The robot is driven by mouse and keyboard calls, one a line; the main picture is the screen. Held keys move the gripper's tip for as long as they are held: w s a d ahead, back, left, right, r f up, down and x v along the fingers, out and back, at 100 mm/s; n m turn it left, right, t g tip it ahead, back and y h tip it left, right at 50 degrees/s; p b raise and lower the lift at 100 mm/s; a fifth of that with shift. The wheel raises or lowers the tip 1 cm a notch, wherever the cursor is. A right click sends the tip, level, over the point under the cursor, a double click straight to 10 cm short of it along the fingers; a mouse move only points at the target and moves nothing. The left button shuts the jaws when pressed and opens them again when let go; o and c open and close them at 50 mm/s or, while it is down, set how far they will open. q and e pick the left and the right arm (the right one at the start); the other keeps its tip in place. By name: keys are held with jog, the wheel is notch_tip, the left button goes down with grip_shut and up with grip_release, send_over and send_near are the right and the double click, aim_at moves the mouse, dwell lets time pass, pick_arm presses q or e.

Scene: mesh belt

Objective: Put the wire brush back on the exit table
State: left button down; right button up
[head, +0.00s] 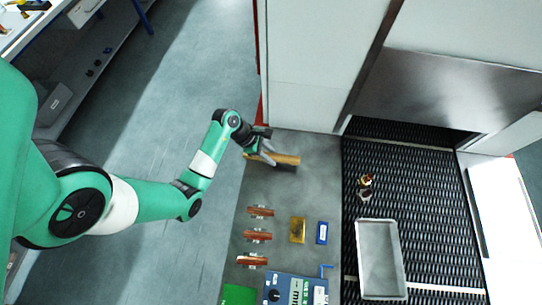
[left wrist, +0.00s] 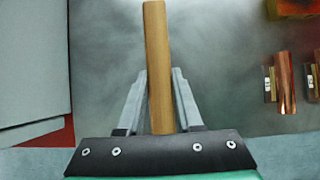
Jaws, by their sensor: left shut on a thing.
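The wire brush (head: 288,159) has a wooden handle and a dark strip along its lower side. It is at the far end of the grey exit table (head: 320,190), near the white housing. My left gripper (head: 268,155) is shut on the brush. In the left wrist view the wooden handle (left wrist: 157,60) runs lengthwise between the two fingers (left wrist: 160,95), and its bristles are hidden. I cannot tell whether the brush touches the table. My right gripper is not in view.
Several reddish-brown parts (head: 260,212), a yellow block (head: 298,230), a blue block (head: 322,232) and a blue instrument (head: 292,289) occupy the nearer table. The mesh belt (head: 425,220) carries a grey tray (head: 364,260) and a small brass-coloured part (head: 366,180). White housing (head: 325,60) borders the far edge.

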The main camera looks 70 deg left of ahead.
pick_arm(q)
jog(key=shift+d+f, duration=0.1)
jog(key=shift+f, duration=1)
jog(key=shift+f, duration=0.2)
jog(key=c, duration=0.6)
grip_release()
jog(key=shift+o, duration=0.2)
jog(key=shift+r, duration=0.2)
jog(key=p+v, duration=0.2)
jog(key=v, duration=1)
